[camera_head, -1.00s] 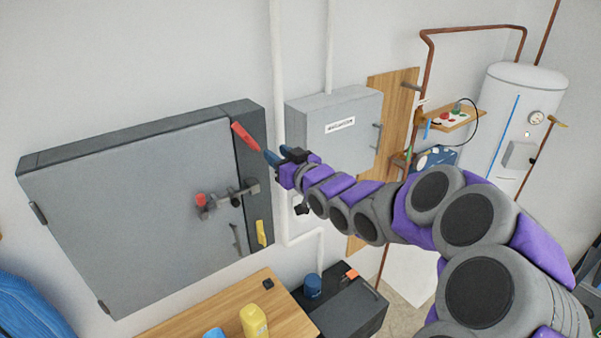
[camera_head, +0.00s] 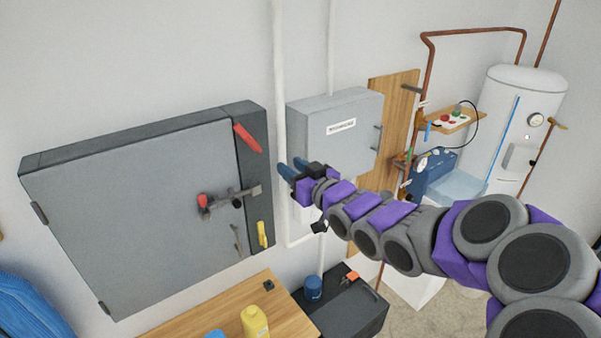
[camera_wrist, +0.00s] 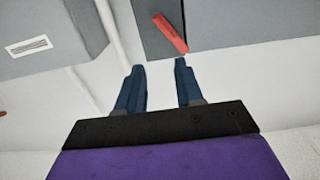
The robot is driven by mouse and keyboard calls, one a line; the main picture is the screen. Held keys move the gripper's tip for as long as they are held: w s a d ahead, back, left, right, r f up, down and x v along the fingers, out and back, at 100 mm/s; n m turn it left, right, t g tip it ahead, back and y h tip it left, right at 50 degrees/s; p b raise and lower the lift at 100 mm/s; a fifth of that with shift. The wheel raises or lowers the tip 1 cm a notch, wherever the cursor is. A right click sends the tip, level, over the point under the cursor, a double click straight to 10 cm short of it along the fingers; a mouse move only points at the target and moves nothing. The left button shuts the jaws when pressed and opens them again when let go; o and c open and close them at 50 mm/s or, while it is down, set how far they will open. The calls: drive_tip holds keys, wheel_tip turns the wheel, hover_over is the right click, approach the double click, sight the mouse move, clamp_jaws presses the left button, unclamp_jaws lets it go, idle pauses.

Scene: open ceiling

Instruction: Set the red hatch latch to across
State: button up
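The red latch (camera_head: 247,138) is a flat bar on the dark frame strip at the upper right of the grey hatch (camera_head: 140,210). It is tilted, running from upper left to lower right. In the wrist view the red latch (camera_wrist: 170,33) lies beyond the fingertips, its lower end near the right finger's tip but apart from it. My gripper (camera_head: 290,167) is open and empty, to the right of and below the latch, in front of the wall pipe. Its two blue fingers (camera_wrist: 159,65) stand apart in the wrist view.
A yellow latch (camera_head: 262,234) sits lower on the frame strip. A lever with a red knob (camera_head: 203,200) lies across the hatch edge. A labelled grey box (camera_head: 335,125) is behind my gripper. A wooden table (camera_head: 215,312) stands below.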

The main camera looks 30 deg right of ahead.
drive_tip(key=shift+s+r, duration=0.1)
drive_tip(key=shift+s, duration=1.1)
